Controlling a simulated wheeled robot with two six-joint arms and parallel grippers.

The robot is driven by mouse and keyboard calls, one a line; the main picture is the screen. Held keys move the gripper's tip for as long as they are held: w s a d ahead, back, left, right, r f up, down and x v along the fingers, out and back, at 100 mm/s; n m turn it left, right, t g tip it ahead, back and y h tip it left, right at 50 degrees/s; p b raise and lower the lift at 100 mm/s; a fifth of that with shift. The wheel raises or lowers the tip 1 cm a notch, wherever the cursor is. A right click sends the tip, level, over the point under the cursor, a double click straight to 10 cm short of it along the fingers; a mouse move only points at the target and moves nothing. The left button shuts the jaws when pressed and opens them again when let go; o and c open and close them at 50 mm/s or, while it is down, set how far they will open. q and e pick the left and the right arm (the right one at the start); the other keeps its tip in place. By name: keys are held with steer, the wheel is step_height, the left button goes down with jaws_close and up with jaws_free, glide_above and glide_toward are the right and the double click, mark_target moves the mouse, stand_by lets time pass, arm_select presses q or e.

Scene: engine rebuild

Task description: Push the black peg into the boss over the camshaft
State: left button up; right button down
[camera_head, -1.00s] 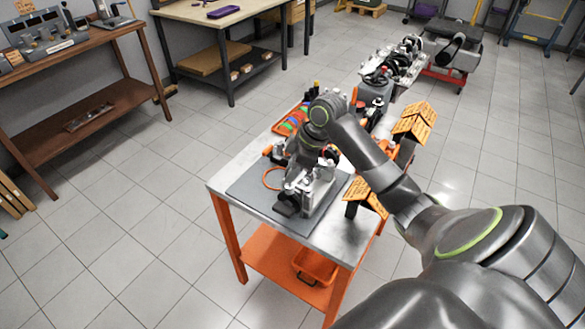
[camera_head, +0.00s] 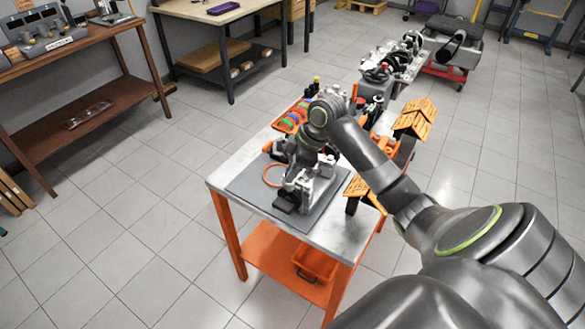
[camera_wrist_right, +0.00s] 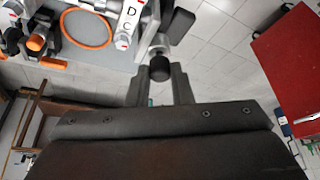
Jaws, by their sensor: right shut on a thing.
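The grey engine block (camera_head: 322,187) stands on a dark mat on the metal-topped table in the head view. Its pale side with the letters D and C (camera_wrist_right: 130,18) shows at the top of the wrist view. My right gripper (camera_wrist_right: 161,74) points at the block, with its fingers shut on the black peg (camera_wrist_right: 159,68). The peg's round dark end shows between the fingertips, in line with a silvery cylindrical boss (camera_wrist_right: 158,44). I cannot tell how deep the peg sits in it. The camshaft cannot be made out. My left gripper is out of view.
An orange ring (camera_head: 273,176) lies on the mat (camera_head: 240,187) beside the block. Orange slotted racks (camera_head: 414,120) stand along the table's right side. An orange tray (camera_head: 293,117) with coloured parts is behind. The table's front corner (camera_head: 340,241) is clear.

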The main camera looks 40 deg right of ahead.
steer(key=shift+f, duration=0.6)
steer(key=c, duration=1.5)
jaws_free()
steer(key=shift+r, duration=0.2)
steer(key=shift+r+p, duration=1.35)
steer(key=shift+p, duration=0.35)
steer(key=o, duration=0.5)
steer(key=shift+o, duration=0.2)
